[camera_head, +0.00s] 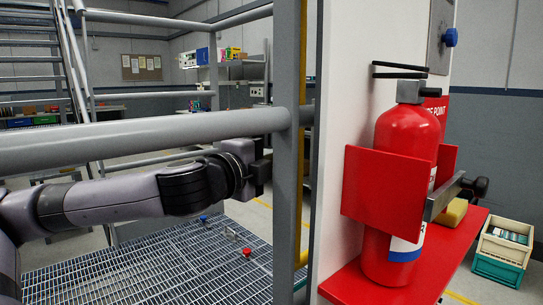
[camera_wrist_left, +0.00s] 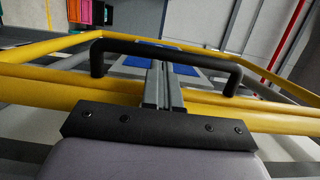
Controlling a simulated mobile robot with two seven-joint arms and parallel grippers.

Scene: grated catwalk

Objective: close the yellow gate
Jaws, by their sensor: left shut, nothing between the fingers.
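The yellow gate fills the left wrist view as yellow tubes (camera_wrist_left: 40,87) with a black bar handle (camera_wrist_left: 165,52) across them. In the head view only a thin yellow upright (camera_head: 303,150) shows behind the grey post. My left gripper (camera_wrist_left: 161,72) is shut and empty, its fingers between the handle's two legs and reaching to its bar. I cannot tell whether they touch it. In the head view my left gripper (camera_head: 260,171) is partly hidden by the post. The gate's latch and how far it stands open cannot be made out. My right gripper is not in view.
A grey rail (camera_head: 130,135) crosses above my left arm and meets a grey post (camera_head: 287,90). Right of it stand a white panel, a red fire extinguisher (camera_head: 403,150) and a red shelf (camera_head: 350,285) with a yellow block (camera_head: 451,213). A crate (camera_head: 503,245) stands on the floor.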

